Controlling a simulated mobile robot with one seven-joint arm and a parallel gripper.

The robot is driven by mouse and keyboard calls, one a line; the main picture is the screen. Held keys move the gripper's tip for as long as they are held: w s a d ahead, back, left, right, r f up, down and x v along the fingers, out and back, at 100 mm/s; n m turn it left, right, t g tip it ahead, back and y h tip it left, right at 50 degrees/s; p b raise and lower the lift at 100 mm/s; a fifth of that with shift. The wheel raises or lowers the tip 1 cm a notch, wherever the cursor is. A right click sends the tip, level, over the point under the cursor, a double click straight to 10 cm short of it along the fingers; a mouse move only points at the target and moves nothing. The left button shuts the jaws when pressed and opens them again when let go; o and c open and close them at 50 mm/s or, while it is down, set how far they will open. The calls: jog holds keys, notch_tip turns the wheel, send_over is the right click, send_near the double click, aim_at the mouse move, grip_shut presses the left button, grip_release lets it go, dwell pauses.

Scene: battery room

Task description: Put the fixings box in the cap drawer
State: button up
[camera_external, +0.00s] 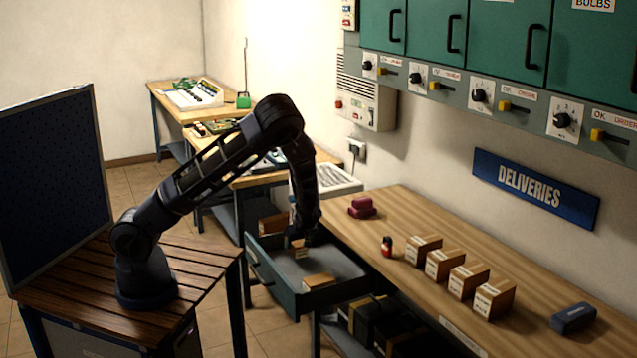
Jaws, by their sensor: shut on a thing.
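My gripper (301,238) points down over the open dark drawer (265,274) below the bench. It is shut on a small brown cardboard box (300,250), most likely the fixings box; its label is too small to read. The held box is within the drawer's outline, toward its back left; I cannot tell whether it touches the grey floor. Another small brown box (319,282) lies in the drawer nearer the front right. No drawer name is legible, so I cannot confirm it is the cap drawer. My fingers are dark and hard to make out.
Several brown boxes (470,281) stand in a row on the bench (400,216). A small red and black item (387,246), a dark red object (362,207) and a dark blue case (573,318) also stand there. Another brown box (271,224) shows behind the drawer. Dark crates (365,320) sit below.

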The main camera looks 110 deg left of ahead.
jog(key=shift+f, duration=1.9)
jog(key=o, duration=1.1)
jog(key=v, duration=1.2)
jog(key=shift+d+r, duration=0.1)
